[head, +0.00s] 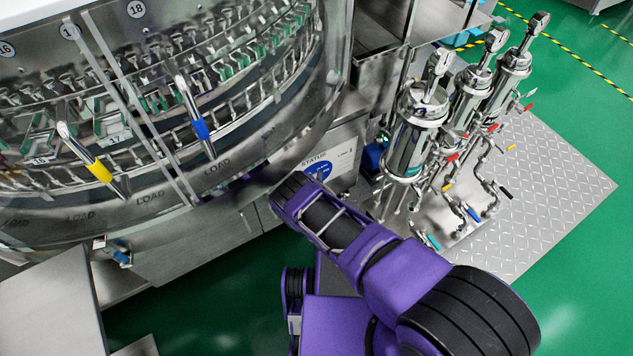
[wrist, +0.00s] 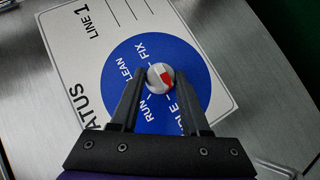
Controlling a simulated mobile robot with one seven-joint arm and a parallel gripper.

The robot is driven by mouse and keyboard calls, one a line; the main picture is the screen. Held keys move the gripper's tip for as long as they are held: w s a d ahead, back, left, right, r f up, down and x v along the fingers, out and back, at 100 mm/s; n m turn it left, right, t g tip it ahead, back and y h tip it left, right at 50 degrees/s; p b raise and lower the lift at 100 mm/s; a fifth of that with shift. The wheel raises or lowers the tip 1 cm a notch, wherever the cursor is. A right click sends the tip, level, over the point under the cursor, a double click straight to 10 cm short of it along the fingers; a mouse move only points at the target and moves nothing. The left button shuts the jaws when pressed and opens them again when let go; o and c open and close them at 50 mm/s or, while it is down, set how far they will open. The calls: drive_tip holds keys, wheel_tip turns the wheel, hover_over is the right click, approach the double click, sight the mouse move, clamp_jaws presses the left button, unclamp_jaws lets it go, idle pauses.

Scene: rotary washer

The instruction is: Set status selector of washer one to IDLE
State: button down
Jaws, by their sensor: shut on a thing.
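The status panel (wrist: 85,60) fills the middle of the wrist view, a white label reading STATUS, LINE 1. On it is a blue disc (wrist: 120,62) marked RUN, CLEAN, FIX and IDLE. The selector knob (wrist: 157,74) is round and silver with a red mark on the right part of its face. My gripper (wrist: 160,76) is shut on the knob, one finger on each side. I cannot tell exactly which word the red mark points to. In the head view the panel (head: 342,156) shows partly behind my arm; my fingertips and the knob are hidden there.
The large rotary washer (head: 180,190) with LOAD windows and yellow and blue handles stands left of my arm. Steel filter cylinders (head: 412,130) with pipes and small valves stand right on a chequered metal plate (head: 560,190). Green floor (head: 590,250) is clear at the lower right.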

idle(0.3)
drive_tip(key=shift+c, duration=1.9)
unclamp_jaws()
drive_tip(key=shift+s+r, duration=0.1)
